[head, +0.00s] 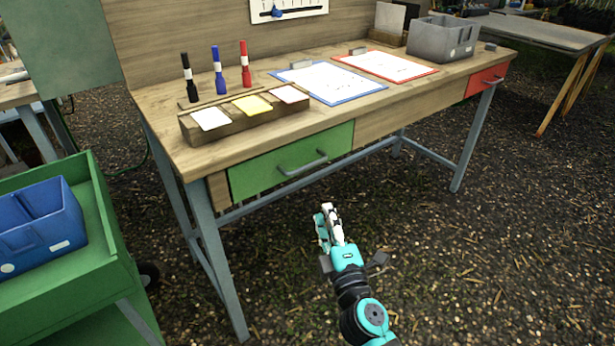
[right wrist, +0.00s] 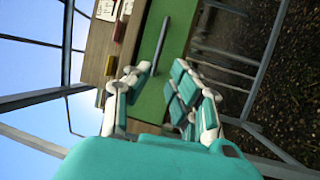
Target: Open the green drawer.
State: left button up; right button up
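The green drawer (head: 291,160) sits under the left part of the wooden workbench top, its front flush or nearly flush with the bench. Its grey bar handle (head: 303,167) runs across the front. In the right wrist view the drawer front (right wrist: 178,38) appears turned on its side, with the handle (right wrist: 163,45) beyond my fingers. My right gripper (head: 328,213) is in front of and below the drawer, apart from the handle. Its fingers (right wrist: 160,92) are spread open with nothing between them. My left gripper is not in view.
The workbench (head: 365,128) carries markers, a card holder (head: 240,115), two clipboards and a grey bin (head: 442,38). A red drawer (head: 487,79) is at its right end. A green cart (head: 118,235) with a blue caddy (head: 40,225) stands at left. Ground before the bench is clear.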

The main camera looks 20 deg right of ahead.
jog(key=p, duration=0.1)
send_near(309, 165)
jog(key=w, duration=0.7)
jog(key=w+r, duration=0.1)
jog(key=w, duration=0.2)
jog(key=shift+w+d+r, duration=0.15)
jog(key=shift+w+d, duration=0.05)
jog(key=shift+d, duration=0.15)
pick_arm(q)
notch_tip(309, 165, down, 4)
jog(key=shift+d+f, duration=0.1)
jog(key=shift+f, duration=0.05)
pick_arm(e)
grip_shut()
